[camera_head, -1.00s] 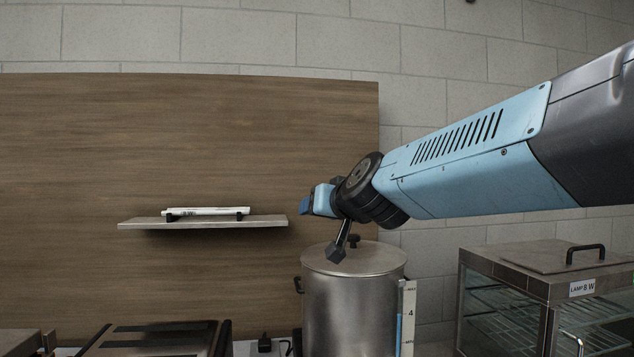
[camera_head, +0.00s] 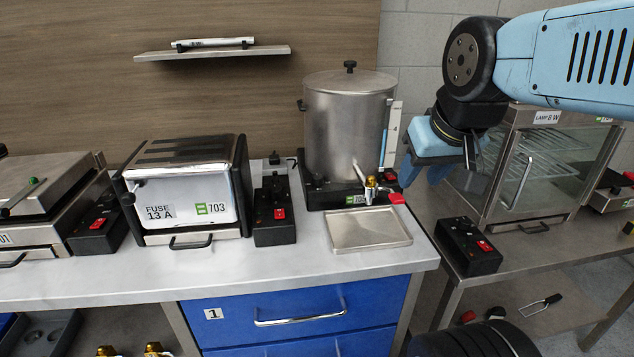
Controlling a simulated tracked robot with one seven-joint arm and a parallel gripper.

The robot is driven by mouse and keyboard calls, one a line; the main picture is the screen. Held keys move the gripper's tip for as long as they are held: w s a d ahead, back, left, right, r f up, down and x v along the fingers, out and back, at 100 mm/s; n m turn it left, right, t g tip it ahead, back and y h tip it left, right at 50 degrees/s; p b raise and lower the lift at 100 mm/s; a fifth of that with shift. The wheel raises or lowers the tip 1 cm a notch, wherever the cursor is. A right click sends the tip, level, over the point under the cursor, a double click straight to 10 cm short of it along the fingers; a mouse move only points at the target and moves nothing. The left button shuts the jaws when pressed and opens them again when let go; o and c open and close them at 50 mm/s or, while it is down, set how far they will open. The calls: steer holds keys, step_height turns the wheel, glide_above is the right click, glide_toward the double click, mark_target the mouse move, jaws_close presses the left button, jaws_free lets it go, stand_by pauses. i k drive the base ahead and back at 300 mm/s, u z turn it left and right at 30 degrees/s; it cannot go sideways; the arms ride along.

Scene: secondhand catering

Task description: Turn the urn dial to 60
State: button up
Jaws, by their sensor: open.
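The urn (camera_head: 340,125) is a tall steel cylinder with a black-knobbed lid on a black base. It stands at the back right of the counter. A brass tap with a red lever (camera_head: 396,198) sticks out at its front, and a sight gauge (camera_head: 389,135) runs up its right side. I cannot make out the dial or its numbers; part of the base's right end lies behind the tap and close to my gripper. My gripper (camera_head: 437,176), blue-fingered, is open and empty, pointing down just right of the urn, apart from the tap as far as I can tell.
A drip tray (camera_head: 368,241) lies before the urn. A toaster oven (camera_head: 190,190) and a black switch box (camera_head: 274,212) stand left of it. On the right table are a glass display cabinet (camera_head: 530,170) and another switch box (camera_head: 468,247).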

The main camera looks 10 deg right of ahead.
mark_target(317, 180)
steer(key=z, duration=0.7)
steer(key=k, duration=1)
steer(key=u, duration=0.8)
steer(key=i, duration=1)
steer(key=z, duration=0.1)
